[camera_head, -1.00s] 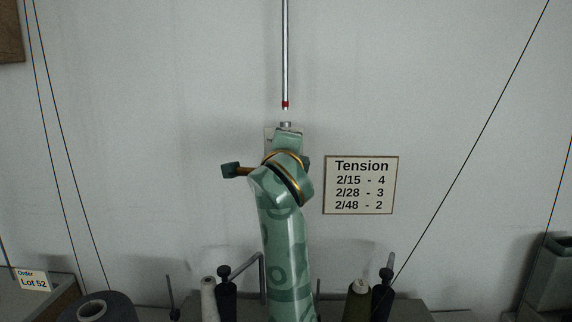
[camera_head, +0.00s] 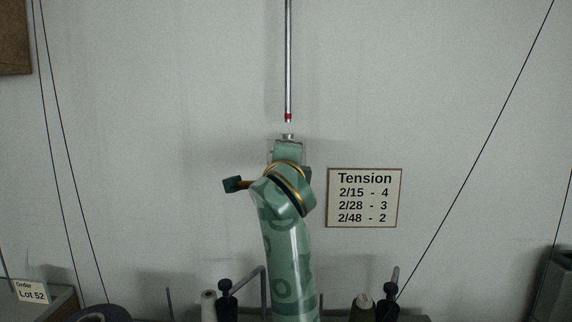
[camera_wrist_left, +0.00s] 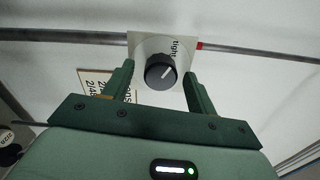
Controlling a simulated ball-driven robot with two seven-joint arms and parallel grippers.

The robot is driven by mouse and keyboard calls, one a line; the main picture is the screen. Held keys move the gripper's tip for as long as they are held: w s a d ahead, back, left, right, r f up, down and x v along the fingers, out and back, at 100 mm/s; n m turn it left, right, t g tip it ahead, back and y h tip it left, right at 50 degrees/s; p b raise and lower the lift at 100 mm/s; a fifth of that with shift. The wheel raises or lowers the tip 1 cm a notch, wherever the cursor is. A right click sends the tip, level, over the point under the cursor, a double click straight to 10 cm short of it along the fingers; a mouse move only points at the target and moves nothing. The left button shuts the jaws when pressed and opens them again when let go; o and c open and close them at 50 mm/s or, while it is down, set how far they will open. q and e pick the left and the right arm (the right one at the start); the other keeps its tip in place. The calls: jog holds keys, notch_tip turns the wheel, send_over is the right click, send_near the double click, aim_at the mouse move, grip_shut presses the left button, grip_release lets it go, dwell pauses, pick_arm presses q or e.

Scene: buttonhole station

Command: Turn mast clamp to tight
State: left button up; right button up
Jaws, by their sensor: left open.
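The mast clamp shows in the left wrist view as a black round knob (camera_wrist_left: 160,71) on a pale square plate (camera_wrist_left: 150,44). The word "tight" is printed on the plate, up and right of the knob. The knob's white line slants toward the upper right. My left gripper (camera_wrist_left: 158,76) is open, with one finger on each side of the knob; I cannot tell whether they touch it. In the head view my left arm hides the knob and most of the plate. The mast (camera_head: 288,60) is a thin grey upright rod with a red band. My right gripper is not in view.
A "Tension" card (camera_head: 364,198) hangs on the wall right of my arm. Thread cones, including a white one (camera_head: 209,307) and an olive one (camera_head: 362,308), stand along the bottom. Dark threads run down both sides. The wall around the mast is clear.

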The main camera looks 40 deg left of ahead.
pick_arm(q)
jog(key=b+v, duration=0.8)
jog(key=v, duration=0.8)
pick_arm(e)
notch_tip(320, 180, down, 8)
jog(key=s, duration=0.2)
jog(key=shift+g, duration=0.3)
pick_arm(q)
jog(key=shift+s, duration=0.1)
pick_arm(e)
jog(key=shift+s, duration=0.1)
